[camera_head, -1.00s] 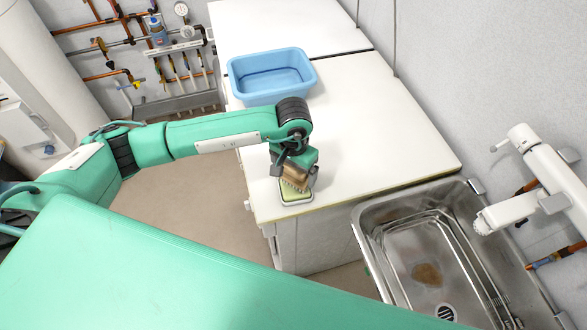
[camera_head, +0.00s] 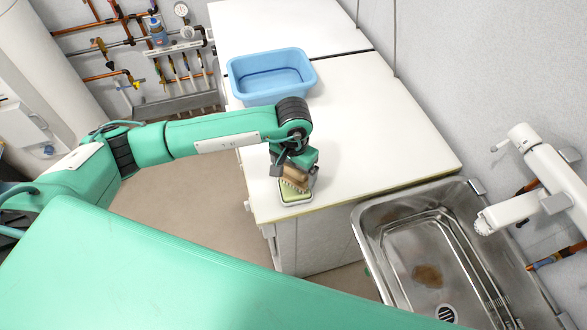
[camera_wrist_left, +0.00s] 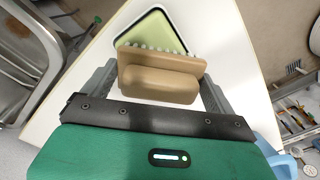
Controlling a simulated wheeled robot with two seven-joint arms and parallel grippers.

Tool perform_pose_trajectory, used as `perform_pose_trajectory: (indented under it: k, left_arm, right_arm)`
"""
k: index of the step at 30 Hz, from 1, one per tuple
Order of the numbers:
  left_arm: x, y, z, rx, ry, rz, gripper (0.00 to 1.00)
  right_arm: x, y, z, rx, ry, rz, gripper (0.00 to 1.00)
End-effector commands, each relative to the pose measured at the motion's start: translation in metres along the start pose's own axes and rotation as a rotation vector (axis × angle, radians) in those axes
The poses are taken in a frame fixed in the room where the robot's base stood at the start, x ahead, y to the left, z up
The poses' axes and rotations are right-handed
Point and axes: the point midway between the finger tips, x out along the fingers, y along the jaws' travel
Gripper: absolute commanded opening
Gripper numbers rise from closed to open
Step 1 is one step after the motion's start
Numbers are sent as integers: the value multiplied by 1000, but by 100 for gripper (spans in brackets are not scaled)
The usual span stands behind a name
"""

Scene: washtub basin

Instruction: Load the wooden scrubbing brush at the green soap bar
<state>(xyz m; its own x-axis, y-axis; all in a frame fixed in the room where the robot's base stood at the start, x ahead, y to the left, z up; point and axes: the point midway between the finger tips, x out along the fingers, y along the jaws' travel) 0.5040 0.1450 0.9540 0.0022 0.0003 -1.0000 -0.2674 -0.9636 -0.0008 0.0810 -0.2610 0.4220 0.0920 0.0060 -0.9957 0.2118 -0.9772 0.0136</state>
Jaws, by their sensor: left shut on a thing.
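The wooden scrubbing brush (camera_head: 297,178) is held in my left gripper (camera_head: 293,173), with its pale bristles facing down. The green soap bar (camera_head: 292,195) lies in a white-rimmed dish at the near left corner of the white counter. The brush is right over the soap; whether the bristles touch it I cannot tell. In the left wrist view the brush (camera_wrist_left: 160,78) sits between the two grey fingers, and its bristle row overlaps the soap (camera_wrist_left: 155,33). The brush hides part of the soap. My right gripper is not in view.
A blue basin (camera_head: 271,92) stands farther back on the white counter (camera_head: 385,130). A steel sink (camera_head: 378,230) with a brown stain (camera_head: 428,276) is at the right, below a white arm-like fixture (camera_head: 545,170). The middle of the counter is clear.

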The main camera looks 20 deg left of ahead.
Motion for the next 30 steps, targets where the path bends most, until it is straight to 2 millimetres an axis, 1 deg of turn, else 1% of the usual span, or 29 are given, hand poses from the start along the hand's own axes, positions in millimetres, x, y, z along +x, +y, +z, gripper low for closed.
perform_pose_trajectory:
  k: [2, 24, 30]
  left_arm:
    - [0, 0, 2, 0, -5, -1, 72]
    - [-60, 0, 0, 1, 0, -1, 72]
    - [-69, 0, 0, 0, -1, 0, 72]
  right_arm:
    - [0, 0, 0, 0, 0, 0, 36]
    - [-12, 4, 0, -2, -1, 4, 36]
    - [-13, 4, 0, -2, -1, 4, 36]
